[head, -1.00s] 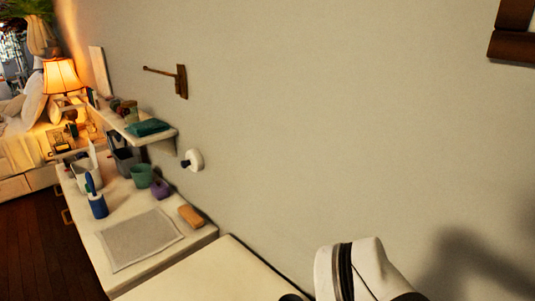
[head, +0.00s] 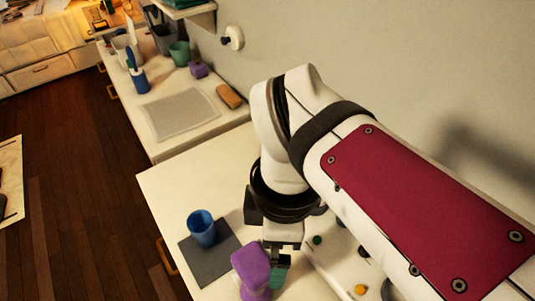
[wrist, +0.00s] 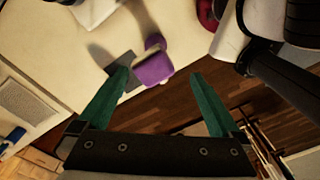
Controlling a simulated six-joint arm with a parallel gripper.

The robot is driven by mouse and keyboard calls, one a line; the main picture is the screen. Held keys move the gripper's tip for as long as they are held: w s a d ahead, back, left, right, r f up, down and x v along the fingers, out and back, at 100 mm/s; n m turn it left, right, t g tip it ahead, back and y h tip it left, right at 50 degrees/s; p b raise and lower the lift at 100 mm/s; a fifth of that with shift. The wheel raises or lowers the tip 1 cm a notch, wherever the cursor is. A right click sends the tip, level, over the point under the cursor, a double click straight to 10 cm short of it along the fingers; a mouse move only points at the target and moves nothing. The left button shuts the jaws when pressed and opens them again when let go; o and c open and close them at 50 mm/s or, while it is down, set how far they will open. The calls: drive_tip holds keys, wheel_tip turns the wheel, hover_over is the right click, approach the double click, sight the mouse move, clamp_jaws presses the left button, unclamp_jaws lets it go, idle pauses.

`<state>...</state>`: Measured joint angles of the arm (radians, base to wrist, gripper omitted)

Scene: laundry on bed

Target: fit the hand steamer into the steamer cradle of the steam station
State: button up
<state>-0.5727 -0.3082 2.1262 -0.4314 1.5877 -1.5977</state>
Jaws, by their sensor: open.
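A purple object (head: 252,268), which looks like the hand steamer, stands on the white tabletop beside my gripper in the head view. In the wrist view the purple object (wrist: 153,68) shows ahead, between the fingertips in the picture; I cannot tell whether they touch it. My gripper (head: 279,272) points down with teal fingers, and its fingers are spread apart in the wrist view (wrist: 161,76). A pale panel with green and yellow knobs (head: 338,262), possibly the steam station, lies right of the gripper, partly hidden by my arm. I cannot make out the cradle.
A blue cup (head: 202,228) stands on a dark grey mat (head: 222,262) left of the purple object. Bare white tabletop (head: 185,182) lies behind it. A farther counter holds a grey cloth (head: 180,113), an orange-brown block (head: 229,96) and several containers.

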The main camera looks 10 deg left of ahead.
sight(253, 269)
drive_tip(key=a+r+n, duration=0.1)
drive_tip(key=a+n, duration=0.3)
drive_tip(key=n, duration=0.4)
wheel_tip(253, 269, down, 15)
clamp_jaws()
drive_tip(key=shift+r, duration=0.15)
